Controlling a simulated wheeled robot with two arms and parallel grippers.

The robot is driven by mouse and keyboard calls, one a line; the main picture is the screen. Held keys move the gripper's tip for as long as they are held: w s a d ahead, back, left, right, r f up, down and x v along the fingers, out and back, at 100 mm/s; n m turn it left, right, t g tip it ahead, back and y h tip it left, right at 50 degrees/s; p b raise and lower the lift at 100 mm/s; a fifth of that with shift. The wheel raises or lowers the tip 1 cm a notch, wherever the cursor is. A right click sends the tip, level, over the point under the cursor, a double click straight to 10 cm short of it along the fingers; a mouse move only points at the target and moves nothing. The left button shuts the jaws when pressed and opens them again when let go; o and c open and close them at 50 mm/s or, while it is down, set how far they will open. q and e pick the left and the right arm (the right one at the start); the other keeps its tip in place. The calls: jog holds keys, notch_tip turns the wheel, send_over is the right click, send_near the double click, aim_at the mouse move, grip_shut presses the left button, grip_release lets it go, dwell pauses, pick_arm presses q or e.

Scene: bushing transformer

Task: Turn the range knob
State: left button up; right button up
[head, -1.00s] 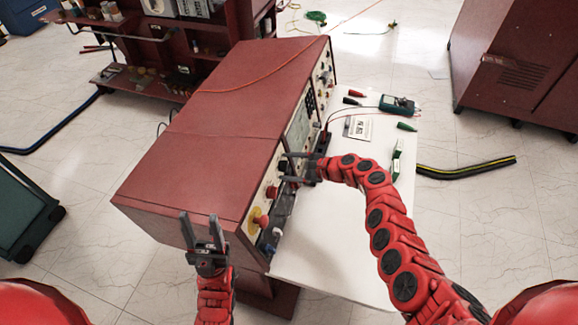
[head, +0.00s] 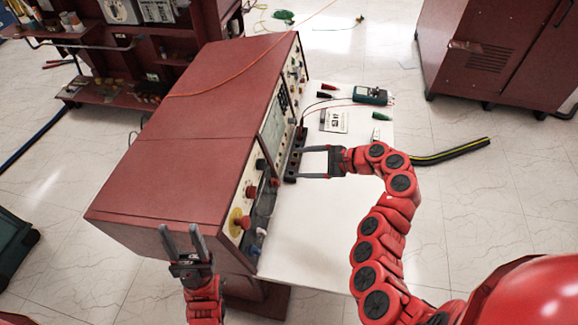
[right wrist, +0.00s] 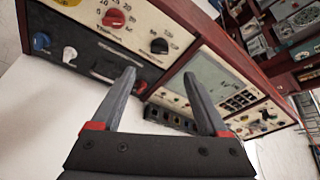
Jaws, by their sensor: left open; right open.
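The red console (head: 190,115) has a front panel with several knobs. Range lettering is unreadable, so I cannot tell which is the range knob. A black knob (right wrist: 158,46) and a red knob (right wrist: 113,17) sit beside printed number scales in the right wrist view. In the head view a black knob (head: 261,164) and a red knob (head: 250,191) show on the panel. My right gripper (head: 303,163) is open, empty and in front of the panel; its fingers (right wrist: 157,100) point at it, apart from the knobs.
A white tabletop (head: 315,220) extends from the panel. A handheld meter (head: 370,95), a card (head: 334,120) and clips lie on it. A red cabinet (head: 495,60) stands at right; a black-yellow hose (head: 450,153) lies on the floor.

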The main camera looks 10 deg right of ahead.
jog(key=shift+b+v, duration=0.35)
jog(key=shift+v, duration=1.6)
